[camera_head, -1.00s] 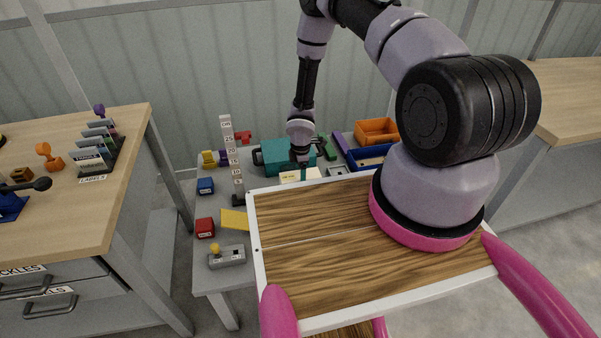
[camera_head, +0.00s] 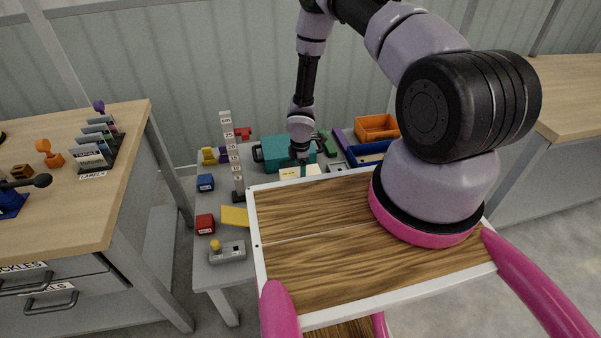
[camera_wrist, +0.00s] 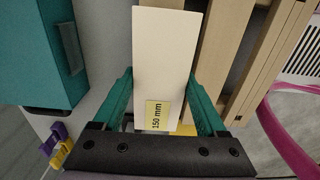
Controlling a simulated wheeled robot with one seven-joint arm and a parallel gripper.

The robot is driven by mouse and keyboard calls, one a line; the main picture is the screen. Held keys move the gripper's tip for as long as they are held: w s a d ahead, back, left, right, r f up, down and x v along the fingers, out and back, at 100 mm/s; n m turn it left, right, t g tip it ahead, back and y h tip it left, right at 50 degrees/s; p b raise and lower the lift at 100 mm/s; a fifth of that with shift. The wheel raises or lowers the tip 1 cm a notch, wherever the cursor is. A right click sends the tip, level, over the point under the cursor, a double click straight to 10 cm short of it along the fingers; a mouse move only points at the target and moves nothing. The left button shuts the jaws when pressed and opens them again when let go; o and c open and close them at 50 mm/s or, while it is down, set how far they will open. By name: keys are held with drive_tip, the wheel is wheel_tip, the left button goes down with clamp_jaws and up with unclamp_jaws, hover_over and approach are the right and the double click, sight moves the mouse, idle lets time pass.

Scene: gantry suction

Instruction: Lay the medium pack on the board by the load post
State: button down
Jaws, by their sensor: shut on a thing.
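A cream pack (camera_wrist: 165,60) with a yellow label reading 150 mm lies between the two green fingers of my gripper (camera_wrist: 160,78) in the wrist view. The fingers are shut on its sides. In the head view my gripper (camera_head: 303,170) is over the far part of the grey table, and the pack (camera_head: 290,174) shows as a small cream patch at its tip. The tray rim partly hides that spot. I cannot tell whether the pack touches anything below. I cannot tell which item is the load post's board.
A teal case (camera_head: 275,150) stands close behind; it also fills the wrist view's left edge (camera_wrist: 35,50). Wooden slats (camera_wrist: 240,45) lie close right of the pack. A cm scale post (camera_head: 232,160), yellow plate (camera_head: 234,217), red box (camera_head: 205,224) and orange bin (camera_head: 377,128) stand around.

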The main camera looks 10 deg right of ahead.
drive_tip(key=shift+f, duration=1)
idle(0.6)
unclamp_jaws()
wheel_tip(320, 180, up, 11)
drive_tip(key=shift+f, duration=0.1)
idle(0.6)
